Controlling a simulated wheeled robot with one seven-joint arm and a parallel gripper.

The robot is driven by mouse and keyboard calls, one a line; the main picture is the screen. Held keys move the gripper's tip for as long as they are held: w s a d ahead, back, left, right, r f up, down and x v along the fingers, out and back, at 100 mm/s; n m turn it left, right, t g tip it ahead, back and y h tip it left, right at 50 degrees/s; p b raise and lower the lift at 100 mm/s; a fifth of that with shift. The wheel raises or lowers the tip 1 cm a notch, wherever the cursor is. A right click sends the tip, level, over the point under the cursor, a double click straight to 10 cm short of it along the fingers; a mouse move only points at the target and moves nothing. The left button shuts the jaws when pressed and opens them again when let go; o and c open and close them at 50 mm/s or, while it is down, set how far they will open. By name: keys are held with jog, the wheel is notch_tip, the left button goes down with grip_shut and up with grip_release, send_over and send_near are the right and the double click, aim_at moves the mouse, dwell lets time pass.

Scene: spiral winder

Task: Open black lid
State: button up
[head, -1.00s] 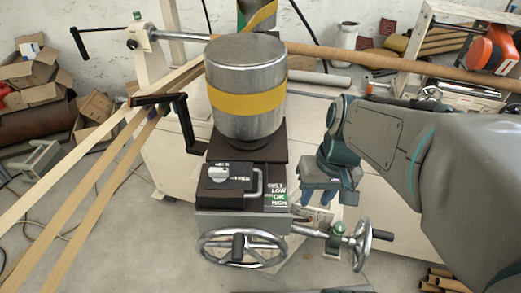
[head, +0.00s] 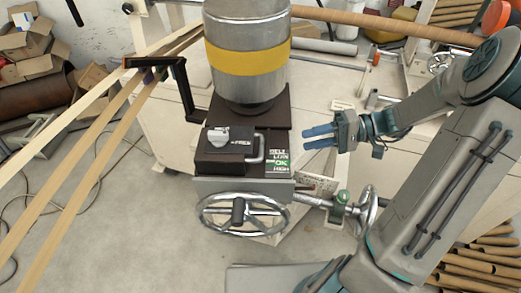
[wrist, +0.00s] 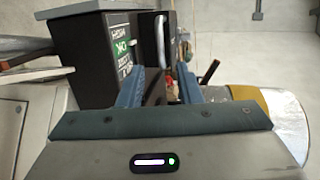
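The black lid (head: 222,142) lies on top of the dark box of the machine, below the metal cylinder in the head view. It carries a silver knob and, on its right side, a silver bar handle (head: 262,147). The lid looks closed. My gripper (head: 306,136) is to the right of the handle, apart from it, with its blue fingers pointing left. In the wrist view my gripper (wrist: 159,76) has its two fingers apart and nothing between them. The handle (wrist: 160,40) shows beyond the gap, beside the green and white label.
A metal cylinder with a yellow band (head: 247,58) stands directly behind the lid. A black crank (head: 180,88) is at its left. A handwheel (head: 243,214) is below the box at the front, and a smaller wheel (head: 368,206) is to the right, below my gripper.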

aim_at(261, 149)
jog(key=p+x, duration=0.1)
jog(key=x, duration=1.2)
jog(key=shift+a, duration=0.25)
grip_shut()
